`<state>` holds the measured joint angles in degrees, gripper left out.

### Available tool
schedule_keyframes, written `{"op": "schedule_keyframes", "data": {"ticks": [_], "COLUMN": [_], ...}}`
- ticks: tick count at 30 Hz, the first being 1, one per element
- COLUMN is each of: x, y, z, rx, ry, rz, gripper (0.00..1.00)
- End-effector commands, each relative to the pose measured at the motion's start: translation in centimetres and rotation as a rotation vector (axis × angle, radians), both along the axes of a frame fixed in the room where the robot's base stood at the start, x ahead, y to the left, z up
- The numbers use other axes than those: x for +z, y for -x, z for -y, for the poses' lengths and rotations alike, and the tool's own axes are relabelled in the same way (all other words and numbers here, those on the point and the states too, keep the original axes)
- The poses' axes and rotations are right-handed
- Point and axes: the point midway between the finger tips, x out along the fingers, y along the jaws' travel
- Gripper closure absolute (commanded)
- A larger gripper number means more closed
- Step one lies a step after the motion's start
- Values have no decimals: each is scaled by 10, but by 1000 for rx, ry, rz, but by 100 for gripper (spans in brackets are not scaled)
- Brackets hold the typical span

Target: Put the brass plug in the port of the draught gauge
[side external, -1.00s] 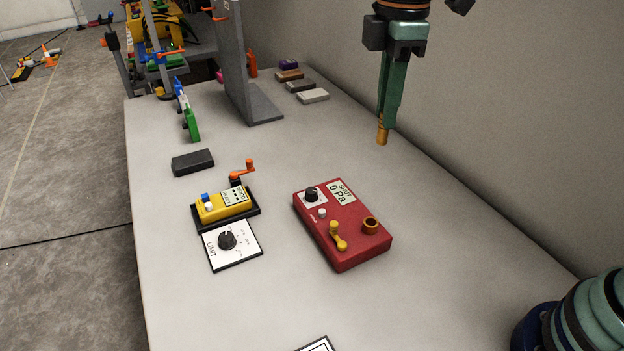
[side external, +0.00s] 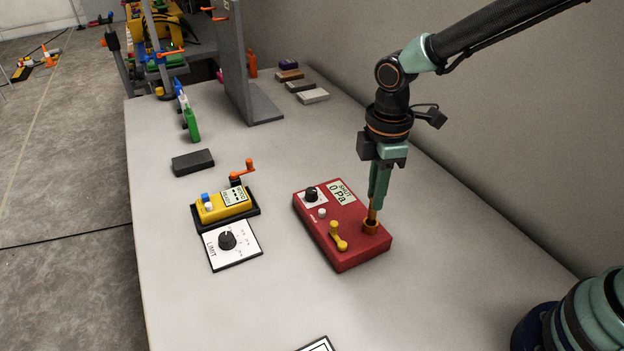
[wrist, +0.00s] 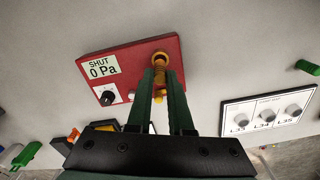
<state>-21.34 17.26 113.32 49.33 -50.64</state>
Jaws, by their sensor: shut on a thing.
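The draught gauge is a red box (side external: 342,247) on the table, with a dial, a yellow lever and a label reading "SHUT 0 Pa". Its port is a brass ring (side external: 370,227) at the near right of its top. My gripper (side external: 376,207) points down over the port and is shut on the brass plug (side external: 373,215). The plug's lower end is at the port's mouth; I cannot tell how far inside it is. In the wrist view the gauge (wrist: 135,58) lies ahead and the plug (wrist: 160,73) shows between the fingers, lined up with the port (wrist: 161,58).
A yellow device (side external: 222,205) in a black tray and a white LIMIT dial plate (side external: 231,246) stand left of the gauge. A black block (side external: 192,162) and a grey upright panel (side external: 236,65) stand farther back. The table right of the gauge is clear.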

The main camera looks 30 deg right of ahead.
Motion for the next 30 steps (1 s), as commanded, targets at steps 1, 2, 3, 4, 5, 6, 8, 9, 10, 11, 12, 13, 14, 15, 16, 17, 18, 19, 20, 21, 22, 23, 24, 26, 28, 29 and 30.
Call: {"op": "schedule_keyframes", "data": {"ticks": [1, 2, 3, 4, 5, 6, 8, 9, 10, 11, 12, 13, 14, 15, 16, 17, 18, 19, 20, 21, 22, 23, 24, 26, 28, 29, 30], "x": [-9, -14, -20, -24, -27, -30, -33, -34, -33, -33, -33, -33, -33, -33, -33, -34, -35, -36, -36, -36, -36, -36, -36, -36, -36, -36, -36], "y": [1, 1, 1, 1, 1, 1, 1, 1, 1, 0, 0, 0, 0, 0, 0, 0, 0, 0, 0, 0, 0, 0, 0, 0, 0, 0, 0], "z": [0, 0, 0, 0, 0, 0, 0, 0, 0, 0, 0, 0, 0, 0, 0, 0, 0, 0, 0, 0, 0, 0, 0, 0, 0, 0, 0], "rx": [0, 0, 0, 0, 0, 0, 0, 0, 0, 0, 0, 0, 0, 0, 0, 0, 0, 0, 0, 0, 0, 0, 0, 0, 0, 0, 0], "ry": [2, 2, 3, 2, 2, 2, 1, 1, 1, 1, 1, 1, 1, 1, 1, 1, 1, 1, 1, 0, 0, 1, 1, 1, 1, 1, 1], "rz": [-6, -6, -5, -6, -5, -4, -3, -3, -1, -1, -1, -1, -1, -1, -1, -1, -1, -1, -1, -1, -1, -1, -1, -1, -1, -1, -1], "gripper": [100, 100, 100, 100, 100, 100, 100, 100, 100, 100, 100, 100, 100, 100, 100, 100, 100, 100, 100, 66, 54, 51, 51, 51, 51, 51, 51]}}
